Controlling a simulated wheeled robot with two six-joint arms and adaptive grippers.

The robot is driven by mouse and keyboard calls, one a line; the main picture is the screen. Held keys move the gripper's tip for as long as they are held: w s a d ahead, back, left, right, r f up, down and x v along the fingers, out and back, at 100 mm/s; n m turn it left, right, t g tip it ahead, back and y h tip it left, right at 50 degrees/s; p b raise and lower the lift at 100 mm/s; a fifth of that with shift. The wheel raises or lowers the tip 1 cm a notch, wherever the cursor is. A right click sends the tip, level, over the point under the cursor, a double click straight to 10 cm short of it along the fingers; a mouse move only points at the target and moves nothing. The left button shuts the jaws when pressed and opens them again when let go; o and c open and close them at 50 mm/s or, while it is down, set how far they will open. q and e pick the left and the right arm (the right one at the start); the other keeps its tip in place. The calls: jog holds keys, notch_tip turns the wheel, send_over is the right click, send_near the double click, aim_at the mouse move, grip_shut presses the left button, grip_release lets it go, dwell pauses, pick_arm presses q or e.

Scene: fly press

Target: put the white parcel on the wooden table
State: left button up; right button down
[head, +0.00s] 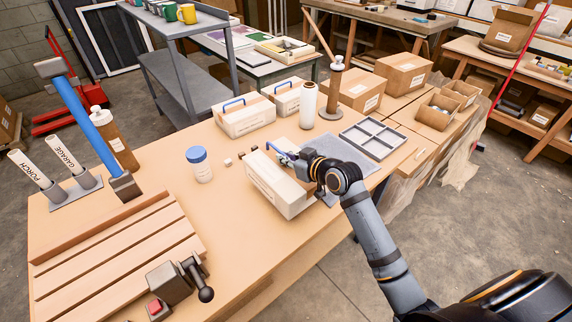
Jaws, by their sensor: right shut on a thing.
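The white parcel (277,187) is a long, pale box with a label on its side and a blue handle on top. It is at the middle of the wooden table (235,235), near the table's front right edge. My right gripper (296,160) comes in from the right and is shut on the parcel's blue handle. The fingertips are small and partly hidden by the wrist. I cannot tell whether the parcel's underside touches the tabletop. My left gripper is not in view.
A grey divided tray (373,138) lies to the right. A blue-lidded jar (199,163), hammer (92,130) and slatted wooden board (115,252) occupy the left. The front middle is clear.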

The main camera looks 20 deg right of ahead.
aim_at(289, 167)
jog(key=shift+w+f+p, duration=0.15)
jog(key=shift+f+p, duration=0.1)
jog(key=shift+f, duration=0.5)
jog(key=shift+w+f+p, duration=0.1)
jog(key=shift+f+p, duration=0.15)
jog(key=shift+f, duration=0.45)
jog(key=shift+s+f, duration=0.1)
jog(key=shift+f, duration=0.15)
jog(key=c, duration=1.8)
grip_release()
jog(key=shift+f, duration=0.25)
jog(key=o, duration=0.4)
jog(key=shift+d, duration=0.1)
jog(key=shift+c, duration=0.2)
jog(key=shift+r, duration=0.1)
